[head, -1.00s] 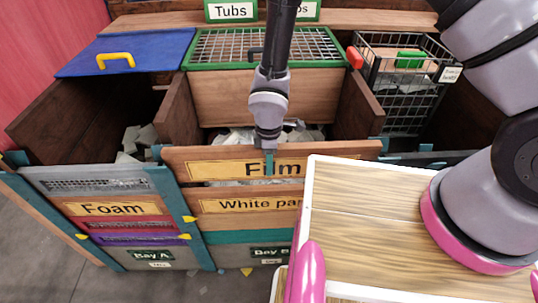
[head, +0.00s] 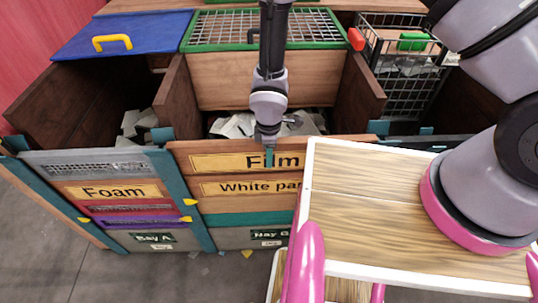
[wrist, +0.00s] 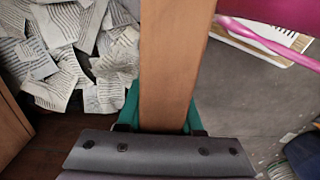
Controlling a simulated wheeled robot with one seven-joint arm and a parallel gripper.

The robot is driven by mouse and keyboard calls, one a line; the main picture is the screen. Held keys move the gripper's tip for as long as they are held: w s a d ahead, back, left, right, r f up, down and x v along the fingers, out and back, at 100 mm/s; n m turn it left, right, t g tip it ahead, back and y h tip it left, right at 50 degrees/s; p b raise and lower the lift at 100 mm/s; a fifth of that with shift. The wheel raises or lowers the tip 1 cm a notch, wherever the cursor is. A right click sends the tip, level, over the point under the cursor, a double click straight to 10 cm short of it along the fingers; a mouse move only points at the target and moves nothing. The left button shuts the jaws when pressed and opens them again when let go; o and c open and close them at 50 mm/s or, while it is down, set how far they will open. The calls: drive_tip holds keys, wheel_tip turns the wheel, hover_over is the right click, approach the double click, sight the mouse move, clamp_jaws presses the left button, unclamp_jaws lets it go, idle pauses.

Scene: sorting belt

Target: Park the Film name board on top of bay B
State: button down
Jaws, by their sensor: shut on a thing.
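The Film name board (head: 215,161) is a wide wooden board with a yellow "Film" label, at the front of the middle bay, bay B (head: 208,232). It stands directly above the White paper board (head: 225,190), with no clear gap visible between them. My gripper (head: 268,158) points down and is shut on the Film board's top edge near its middle. In the wrist view the board (wrist: 172,60) runs between my teal fingers (wrist: 160,118). The board's right part is hidden behind my wooden top in the head view.
Bay B holds crumpled paper (head: 238,125). Bay A, with a Foam board (head: 112,192), stands to the left under a blue lid (head: 125,42). A green-framed mesh lid (head: 215,32) lies behind. A wire basket (head: 400,95) is at the back right.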

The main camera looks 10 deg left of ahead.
drive_tip(key=shift+f, duration=0.45)
drive_tip(key=shift+c, duration=2.4)
unclamp_jaws()
drive_tip(key=shift+f, duration=0.1)
wheel_tip(320, 180, up, 11)
drive_tip(key=shift+f, duration=0.1)
